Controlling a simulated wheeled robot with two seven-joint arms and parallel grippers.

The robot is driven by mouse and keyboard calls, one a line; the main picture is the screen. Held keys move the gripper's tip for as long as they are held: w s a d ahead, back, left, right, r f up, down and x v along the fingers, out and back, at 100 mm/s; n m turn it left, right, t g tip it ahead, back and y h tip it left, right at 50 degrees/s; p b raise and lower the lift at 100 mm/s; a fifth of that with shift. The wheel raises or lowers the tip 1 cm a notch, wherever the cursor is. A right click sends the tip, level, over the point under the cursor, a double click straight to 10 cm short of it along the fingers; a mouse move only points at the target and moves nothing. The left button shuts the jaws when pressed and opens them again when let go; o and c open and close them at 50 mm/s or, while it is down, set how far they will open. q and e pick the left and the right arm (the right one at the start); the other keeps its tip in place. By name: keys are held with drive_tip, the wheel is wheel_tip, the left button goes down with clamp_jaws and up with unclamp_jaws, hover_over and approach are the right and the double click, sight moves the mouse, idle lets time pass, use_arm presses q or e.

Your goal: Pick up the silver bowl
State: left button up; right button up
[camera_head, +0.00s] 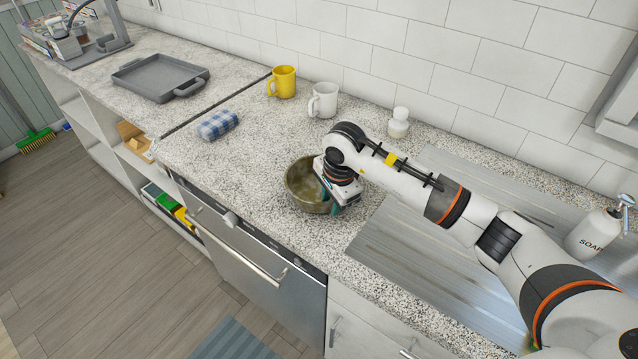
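The silver bowl (301,183) stands upright on the speckled countertop, left of the ribbed metal drainboard. It looks brownish-grey and empty inside. My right arm comes in from the right, and my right gripper (332,203) points down at the bowl's right side. Its fingers are around the right rim, one seemingly inside the bowl. The wrist hides part of that rim, so whether the fingers press on it cannot be told. My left gripper is not in view.
A yellow mug (283,82), a white mug (323,101) and a white jar (399,124) stand along the tiled wall. A blue checked cloth (218,125) lies left of the bowl. A grey tray (160,77) is farther left. A soap bottle (594,232) stands at right.

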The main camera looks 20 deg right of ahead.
drive_tip(key=shift+f, duration=0.1)
drive_tip(key=shift+c, duration=0.3)
clamp_jaws()
